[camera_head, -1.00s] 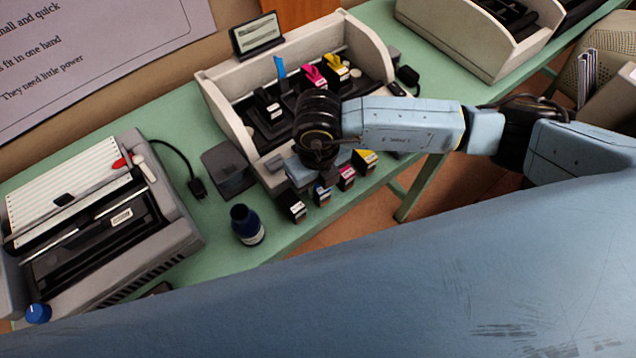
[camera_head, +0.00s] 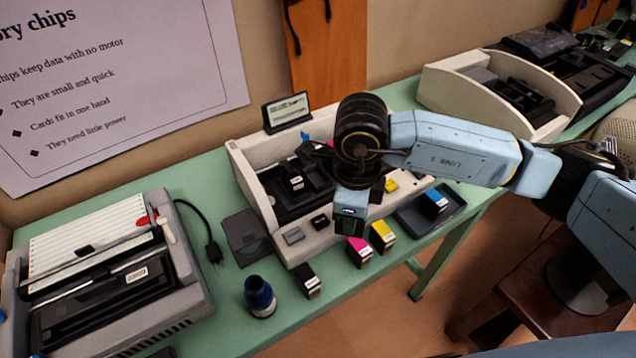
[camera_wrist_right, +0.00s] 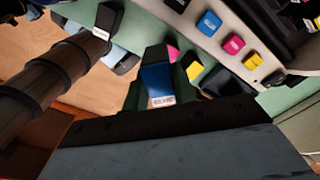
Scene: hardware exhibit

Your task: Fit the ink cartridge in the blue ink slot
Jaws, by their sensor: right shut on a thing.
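My right gripper (camera_head: 350,215) is shut on a blue ink cartridge, held above the front of the pale printer (camera_head: 262,212). The held blue cartridge (camera_wrist_right: 158,82) shows best between the fingers in the right wrist view, its white label at the lower end. In the head view the fingers hide most of it. The printer's dark slot carriage (camera_head: 280,188) is open. A blue flap (camera_head: 305,136) stands there, partly behind the gripper, and my arm hides the right part of the carriage. My left gripper is not in view.
Black (camera_head: 308,280), magenta (camera_head: 359,251) and yellow (camera_head: 382,237) cartridges stand along the table's front edge. Another blue cartridge (camera_head: 436,202) lies in a dark tray (camera_head: 410,220) to the right. An ink bottle (camera_head: 260,297) and a grey machine (camera_head: 180,300) are left.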

